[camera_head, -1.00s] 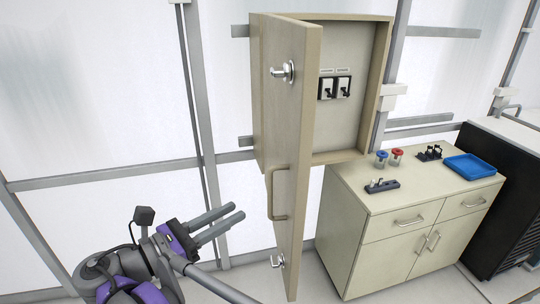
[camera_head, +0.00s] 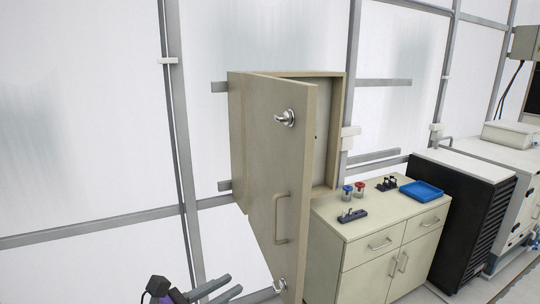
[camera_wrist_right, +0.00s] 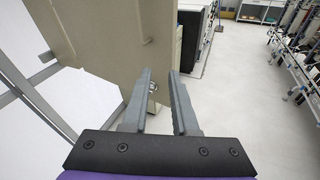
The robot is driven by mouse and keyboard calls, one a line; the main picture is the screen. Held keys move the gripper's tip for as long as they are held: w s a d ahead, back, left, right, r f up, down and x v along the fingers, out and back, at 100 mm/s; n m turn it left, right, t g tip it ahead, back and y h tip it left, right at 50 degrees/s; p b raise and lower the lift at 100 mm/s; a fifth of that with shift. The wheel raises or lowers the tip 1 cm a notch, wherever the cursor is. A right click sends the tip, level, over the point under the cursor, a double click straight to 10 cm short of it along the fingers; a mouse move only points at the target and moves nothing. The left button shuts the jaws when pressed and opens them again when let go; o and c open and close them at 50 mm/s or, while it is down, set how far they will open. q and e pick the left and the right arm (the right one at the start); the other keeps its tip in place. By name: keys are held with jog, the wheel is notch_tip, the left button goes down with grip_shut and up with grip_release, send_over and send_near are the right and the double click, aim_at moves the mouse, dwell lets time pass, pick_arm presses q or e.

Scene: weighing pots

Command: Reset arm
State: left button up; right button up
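My right gripper (camera_head: 235,284) is at the bottom of the head view, left of the lower edge of the cabinet door. In the right wrist view its two grey fingers (camera_wrist_right: 160,72) are apart with nothing between them. The beige wall cabinet (camera_head: 339,130) has its door (camera_head: 262,150) standing ajar, with a handle (camera_head: 280,220) and round metal fittings on it. The door panel also shows in the right wrist view (camera_wrist_right: 100,35), beyond the fingers, with no visible contact. My left gripper is not in view.
Right of the cabinet stands a beige counter (camera_head: 385,228) with a blue tray (camera_head: 421,191), a blue-topped cup (camera_head: 347,192), a red-topped cup (camera_head: 360,188) and small black racks. A black unit (camera_head: 470,210) stands farther right. Open floor (camera_wrist_right: 240,100) lies at right in the wrist view.

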jog(key=s+d+f+m+g+y, duration=0.1)
jog(key=d+f+m+g+y, duration=0.15)
jog(key=d+f+m, duration=0.55)
jog(key=s+d+f+m+g+y, duration=0.1)
jog(key=d+f+g, duration=0.35)
jog(key=d, duration=0.85)
jog(key=s+d+f+m+y, duration=0.3)
jog(key=s+f+m, duration=0.3)
jog(key=m, duration=0.2)
jog(key=s+d+f+m+y, duration=0.3)
jog(key=s+f+m+y, duration=0.1)
jog(key=s+f+m, duration=0.3)
jog(key=shift+d+m, duration=0.15)
jog(key=shift+m, duration=1.05)
jog(key=shift+s, duration=0.1)
